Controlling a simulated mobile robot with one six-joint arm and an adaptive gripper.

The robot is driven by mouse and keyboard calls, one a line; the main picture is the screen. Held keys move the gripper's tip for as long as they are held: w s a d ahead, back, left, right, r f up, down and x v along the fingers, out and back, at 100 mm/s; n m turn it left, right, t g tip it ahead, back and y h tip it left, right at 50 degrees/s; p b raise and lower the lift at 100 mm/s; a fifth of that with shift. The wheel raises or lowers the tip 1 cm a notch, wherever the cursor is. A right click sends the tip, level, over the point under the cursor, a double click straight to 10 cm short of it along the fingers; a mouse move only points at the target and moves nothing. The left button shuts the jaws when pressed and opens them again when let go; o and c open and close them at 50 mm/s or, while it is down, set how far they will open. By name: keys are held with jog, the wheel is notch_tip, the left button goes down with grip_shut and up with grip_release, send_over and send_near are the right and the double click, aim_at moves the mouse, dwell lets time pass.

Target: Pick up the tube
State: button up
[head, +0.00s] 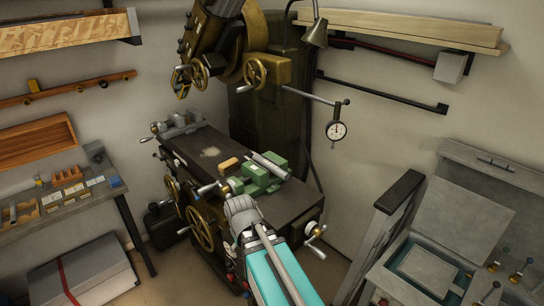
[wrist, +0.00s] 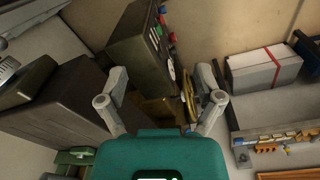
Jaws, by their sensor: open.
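A slim light-grey tube (head: 270,165) lies at a slant on the dark machine table (head: 292,205), next to the green vise (head: 258,180). I cannot tell whether it rests on the vise or beside it. My gripper (head: 236,203) is in front of the table, nearer the camera and below the tube in the head view. In the wrist view my gripper (wrist: 160,99) has its two fingers wide apart with nothing between them. The green vise shows at the lower left of the wrist view (wrist: 76,157); I cannot make out the tube there.
A small tan block (head: 228,165) sits on the machine table. Handwheels (head: 200,228) stick out at its front, and a dial gauge (head: 336,131) hangs to the right. A workbench (head: 75,205) stands left. A grey cabinet (head: 430,260) stands right.

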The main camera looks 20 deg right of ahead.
jog(key=w+d+r+h+p, duration=0.2)
jog(key=w+r+p, duration=0.1)
jog(key=r+p, duration=0.15)
jog(key=n+t+h, duration=0.4)
jog(key=h, duration=0.5)
send_near(278, 174)
jog(key=a+r, duration=0.2)
jog(key=a, duration=0.1)
jog(key=shift+s+d+f, duration=0.1)
jog(key=shift+s+f, duration=0.05)
jog(key=shift+s, duration=0.1)
jog(key=shift+d+f+b, duration=0.1)
jog(key=shift+b, duration=0.2)
jog(key=b+x, duration=0.3)
jog(key=x, duration=0.4)
jog(key=shift+f+b, duration=0.15)
jog(key=shift+b, duration=0.2)
jog(key=shift+w+d+f, duration=0.1)
jog(key=shift+d+f, duration=0.1)
jog(key=shift+d, duration=0.4)
